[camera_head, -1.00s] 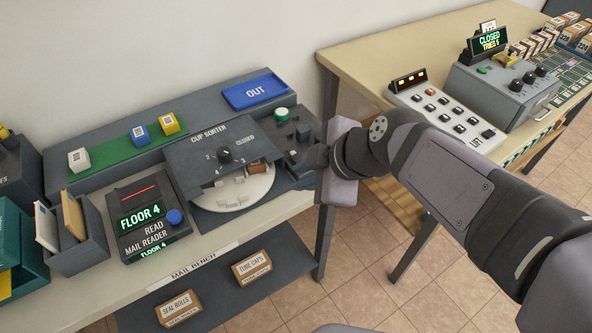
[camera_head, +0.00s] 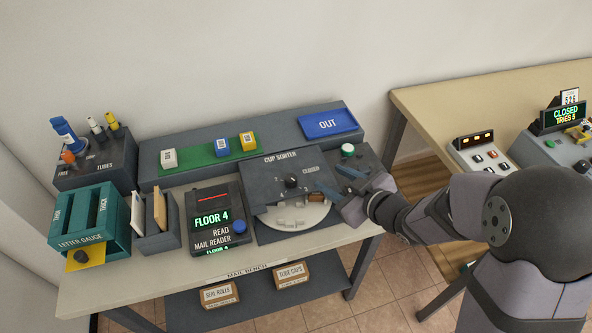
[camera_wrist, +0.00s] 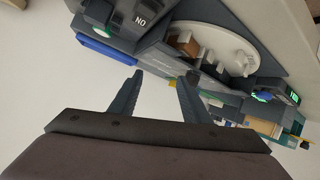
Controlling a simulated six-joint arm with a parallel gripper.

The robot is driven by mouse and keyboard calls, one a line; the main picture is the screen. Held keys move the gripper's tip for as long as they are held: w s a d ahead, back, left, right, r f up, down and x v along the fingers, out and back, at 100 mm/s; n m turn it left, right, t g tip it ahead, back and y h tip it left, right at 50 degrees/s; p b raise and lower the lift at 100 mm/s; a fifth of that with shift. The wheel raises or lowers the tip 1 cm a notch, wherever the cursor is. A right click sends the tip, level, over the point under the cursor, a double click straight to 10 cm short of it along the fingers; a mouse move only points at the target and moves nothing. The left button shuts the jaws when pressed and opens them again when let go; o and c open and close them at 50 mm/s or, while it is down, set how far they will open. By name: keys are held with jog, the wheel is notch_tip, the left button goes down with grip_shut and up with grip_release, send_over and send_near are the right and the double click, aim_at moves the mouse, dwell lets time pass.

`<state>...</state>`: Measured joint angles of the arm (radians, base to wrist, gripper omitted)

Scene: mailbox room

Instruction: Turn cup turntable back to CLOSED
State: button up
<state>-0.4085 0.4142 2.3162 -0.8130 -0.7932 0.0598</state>
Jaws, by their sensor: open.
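The cup sorter (camera_head: 273,172) is a dark grey box on the bench with a black knob (camera_head: 291,182) on its sloped top. The numbers around the knob are too small to read now, except the word CLOSED at its upper right. The pale round turntable (camera_head: 297,216) shows under the box's front edge, with small raised walls on it. It also shows in the wrist view (camera_wrist: 236,42), with a brown piece (camera_wrist: 184,43) on it. My gripper (camera_head: 336,182) is open and empty at the sorter's right side, apart from the knob. In the wrist view its two fingers (camera_wrist: 162,78) are spread.
A blue OUT tray (camera_head: 328,124) and a green strip with white, blue and yellow blocks (camera_head: 222,147) lie behind. A control box with a green button (camera_head: 348,150) is beside my gripper. The mail reader (camera_head: 216,220) stands left of the sorter.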

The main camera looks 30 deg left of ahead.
jog(key=g+y, duration=0.2)
send_near(295, 181)
jog(key=shift+p+x, duration=0.4)
jog(key=shift+x, duration=0.75)
jog(key=shift+p+x, duration=0.5)
jog(key=shift+x, duration=3.2)
jog(key=shift+c, duration=0.6)
grip_shut()
